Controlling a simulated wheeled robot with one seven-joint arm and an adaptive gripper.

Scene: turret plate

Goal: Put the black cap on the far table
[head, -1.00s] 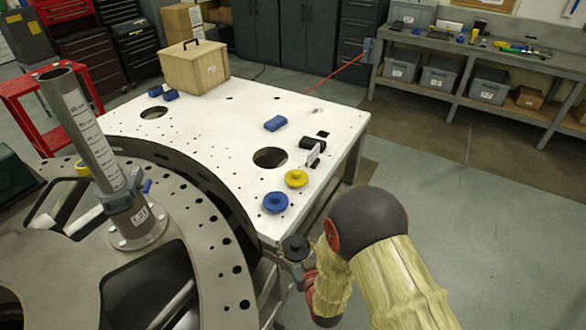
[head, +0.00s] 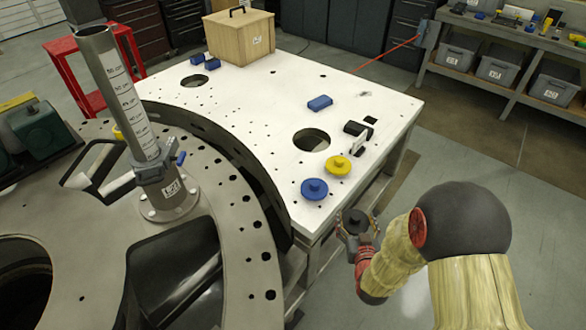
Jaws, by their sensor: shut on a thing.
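The black cap (head: 355,221) is a round dark disc with a knob, held by my gripper (head: 357,234) just off the front right edge of the white plate. My gripper is shut on it, and my arm covers part of the gripper. The white plate (head: 260,120) has a blue cap (head: 314,189) and a yellow cap (head: 338,165) near its front right corner. The far table is likely the grey workbench (head: 500,40) along the back right, with bins on its lower shelf.
A grey post (head: 125,100) rises at left. Open floor (head: 470,140) lies between plate and workbench.

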